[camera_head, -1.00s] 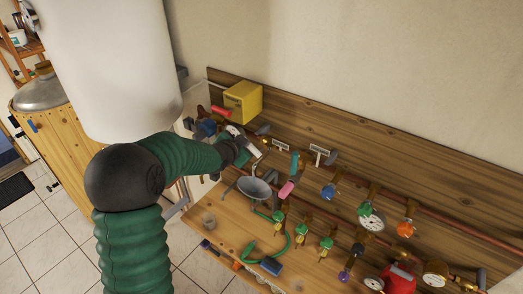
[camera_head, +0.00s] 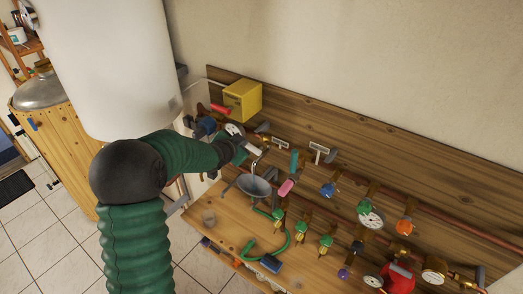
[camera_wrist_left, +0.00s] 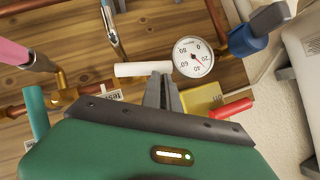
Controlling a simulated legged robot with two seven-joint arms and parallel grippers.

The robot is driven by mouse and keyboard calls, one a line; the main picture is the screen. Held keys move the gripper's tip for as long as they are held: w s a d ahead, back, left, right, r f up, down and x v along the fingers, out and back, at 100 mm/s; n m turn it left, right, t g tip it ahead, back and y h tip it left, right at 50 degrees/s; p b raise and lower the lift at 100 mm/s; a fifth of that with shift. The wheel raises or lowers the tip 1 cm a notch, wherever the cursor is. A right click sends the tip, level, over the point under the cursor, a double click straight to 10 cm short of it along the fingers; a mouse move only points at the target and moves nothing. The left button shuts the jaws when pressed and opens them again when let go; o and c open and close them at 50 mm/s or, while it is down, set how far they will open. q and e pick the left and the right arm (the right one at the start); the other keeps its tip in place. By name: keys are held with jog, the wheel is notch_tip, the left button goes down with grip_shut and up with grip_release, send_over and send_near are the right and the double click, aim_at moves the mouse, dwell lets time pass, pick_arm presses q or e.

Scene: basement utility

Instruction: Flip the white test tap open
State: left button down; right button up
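The white test tap's handle (camera_wrist_left: 143,69) lies crosswise in the left wrist view, just left of a round gauge. It also shows as a pale bar in the head view (camera_head: 254,149). My left gripper (camera_wrist_left: 163,78) has its two grey fingers close together, with their tips at the handle's lower edge near its gauge end. I cannot tell whether they touch it; nothing shows between them. In the head view, the left gripper (camera_head: 244,149) is beside the white handle, and the tap's body is mostly hidden.
The pressure gauge (camera_wrist_left: 193,57) sits close to the fingers. A red handle (camera_wrist_left: 231,108), a blue valve (camera_wrist_left: 247,38), a teal handle (camera_wrist_left: 36,110) and a pink handle (camera_wrist_left: 14,54) surround it. A grey funnel (camera_head: 254,187) stands below. A yellow box (camera_head: 243,101) is on the backboard.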

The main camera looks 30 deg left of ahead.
pick_arm(q)
jog(key=shift+w+a+f, duration=0.15)
jog(key=shift+a+f, duration=0.05)
jog(key=shift+a, duration=0.05)
pick_arm(e)
jog(key=shift+w+f, duration=0.1)
dwell(0.5)
